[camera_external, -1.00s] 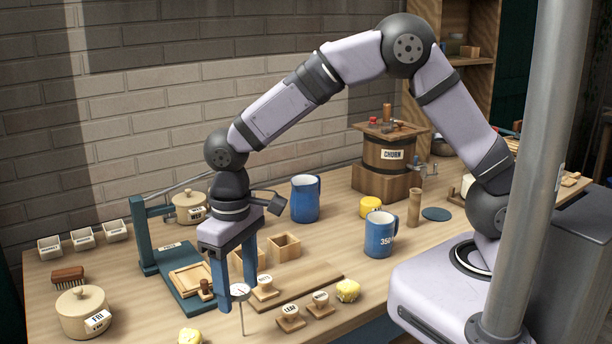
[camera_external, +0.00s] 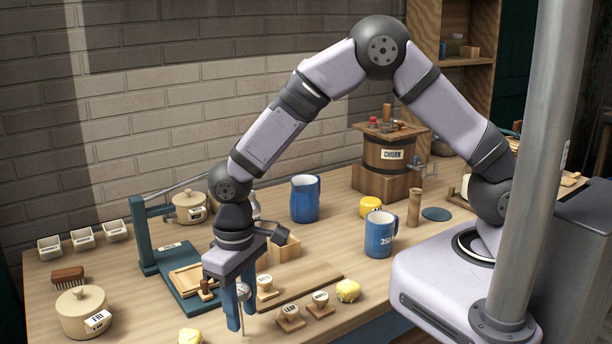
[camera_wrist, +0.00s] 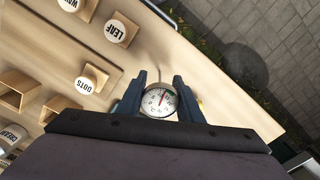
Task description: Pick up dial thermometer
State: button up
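The dial thermometer (camera_external: 243,292) has a round white face and a thin metal stem, and stands near upright at the table's front. My gripper (camera_external: 239,308) points down at it, its blue fingers close together on either side. In the wrist view, the white dial with its red needle (camera_wrist: 160,101) fills the gap between my gripper's fingers (camera_wrist: 159,80) and appears touched by both. My gripper looks shut on it. The exact contact behind the dial is hidden. The stem's lower end shows below the fingers at the table.
A blue press with a wooden frame (camera_external: 188,278) stands to the left. Another yellow lump (camera_external: 189,337) is at the front edge.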

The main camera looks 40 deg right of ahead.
jog(key=shift+r, duration=0.1)
notch_tip(320, 180, up, 10)
jog(key=b, duration=0.2)
jog(key=shift+b, duration=0.4)
